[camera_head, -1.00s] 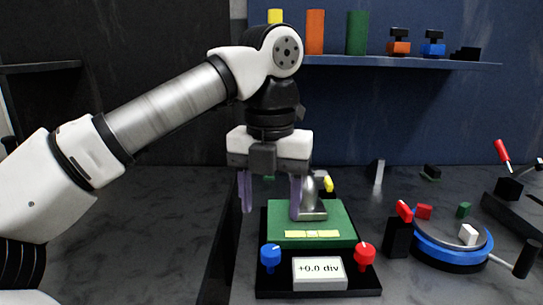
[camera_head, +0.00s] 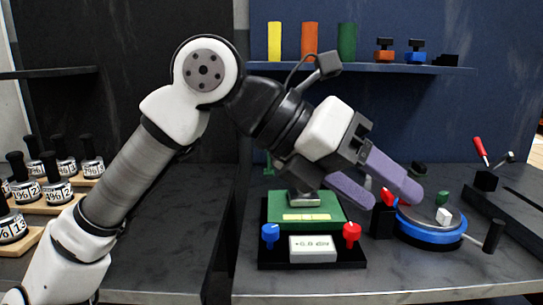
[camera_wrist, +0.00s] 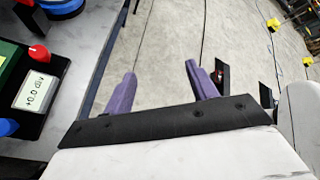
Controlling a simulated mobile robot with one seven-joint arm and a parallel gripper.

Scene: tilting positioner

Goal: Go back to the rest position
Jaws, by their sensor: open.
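My gripper (camera_head: 375,182) is open, with two purple fingers and nothing between them. In the head view it is raised and tilted down to the right, in front of the positioner area. In the wrist view the fingers (camera_wrist: 160,85) point out over the bare floor beyond the bench edge. The green tilting device (camera_head: 325,212) stands on a black base with a blue knob (camera_head: 270,236), a red knob (camera_head: 351,233) and a white display (camera_head: 312,248). The display's reading is hard to make out in the head view and looks like +0.0 div in the wrist view.
A blue round table (camera_head: 430,233) with a white block (camera_head: 443,216) stands to the right. A shelf (camera_head: 400,69) behind holds coloured cylinders and small clamps. Several labelled weights (camera_head: 58,192) sit on wooden trays at left. The dark bench front is clear.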

